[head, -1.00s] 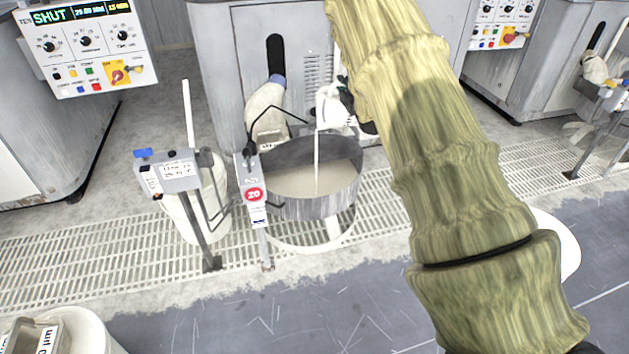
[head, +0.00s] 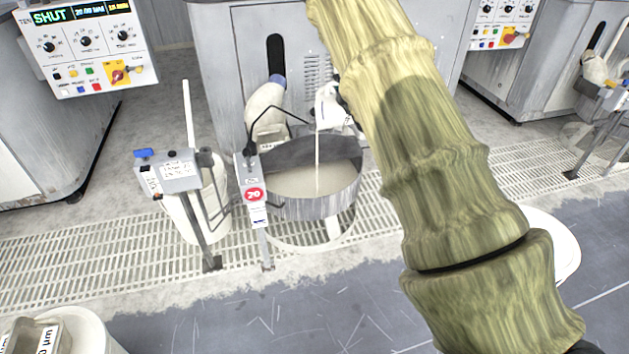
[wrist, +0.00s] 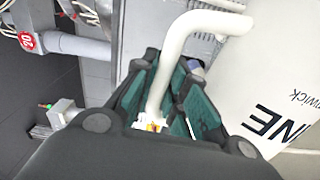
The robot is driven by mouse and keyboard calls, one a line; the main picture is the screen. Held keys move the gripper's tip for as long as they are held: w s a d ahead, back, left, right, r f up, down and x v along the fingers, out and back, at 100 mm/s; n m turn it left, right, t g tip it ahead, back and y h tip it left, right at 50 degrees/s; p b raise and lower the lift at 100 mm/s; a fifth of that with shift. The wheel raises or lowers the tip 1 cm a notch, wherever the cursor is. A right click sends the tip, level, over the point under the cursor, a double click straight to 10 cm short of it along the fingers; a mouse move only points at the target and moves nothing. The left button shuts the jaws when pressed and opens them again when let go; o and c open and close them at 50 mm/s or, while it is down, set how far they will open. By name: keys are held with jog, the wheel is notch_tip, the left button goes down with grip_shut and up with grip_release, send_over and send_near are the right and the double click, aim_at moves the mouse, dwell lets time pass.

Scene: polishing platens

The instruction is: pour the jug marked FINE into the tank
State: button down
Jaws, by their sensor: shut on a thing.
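The white jug (head: 327,104) is tilted over the tank, partly hidden behind my arm in the head view. A thin pale stream runs from it into the tank. In the wrist view the jug (wrist: 235,85) shows black letters ending in "NE"; the rest of the word is out of sight. My gripper (wrist: 160,98), dark with green pads, is shut on the jug's white handle. The tank (head: 312,207) is a round grey metal tub holding pale liquid, its surface below the rim.
A red "20" sign (head: 254,195) stands on a post at the tank's left. Grey machine cabinets (head: 225,60) line the back.

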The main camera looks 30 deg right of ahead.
jog(key=shift+w+a+r+n, duration=0.15)
jog(key=shift+a+r+n, duration=0.1)
jog(key=shift+a+n, duration=0.2)
jog(key=shift+s+d+f+m, duration=0.2)
jog(key=shift+d+f+m, duration=0.25)
jog(key=shift+d, duration=0.4)
jog(key=shift+s+d+f+m, duration=0.15)
jog(key=shift+d+f+m, duration=0.25)
jog(key=shift+d+m, duration=0.3)
jog(key=shift+s+d+f+m, duration=0.2)
jog(key=shift+d+f+m, duration=0.2)
jog(key=shift+d, duration=0.55)
jog(key=shift+s+d+f+m+b, duration=0.15)
jog(key=shift+d+m, duration=0.05)
jog(key=shift+d, duration=0.15)
jog(key=shift+s+d+f+m+b, duration=0.1)
jog(key=shift+d+m+b, duration=0.1)
jog(key=shift+d, duration=0.15)
jog(key=d+f+m, duration=0.3)
jog(key=f, duration=0.1)
jog(key=shift+s+d, duration=0.15)
jog(key=shift+s, duration=0.2)
jog(key=s+d+f+m, duration=0.2)
jog(key=d+f+m, duration=0.5)
jog(key=m, duration=0.4)
jog(key=shift+d+f, duration=0.3)
jog(key=shift+d, duration=0.45)
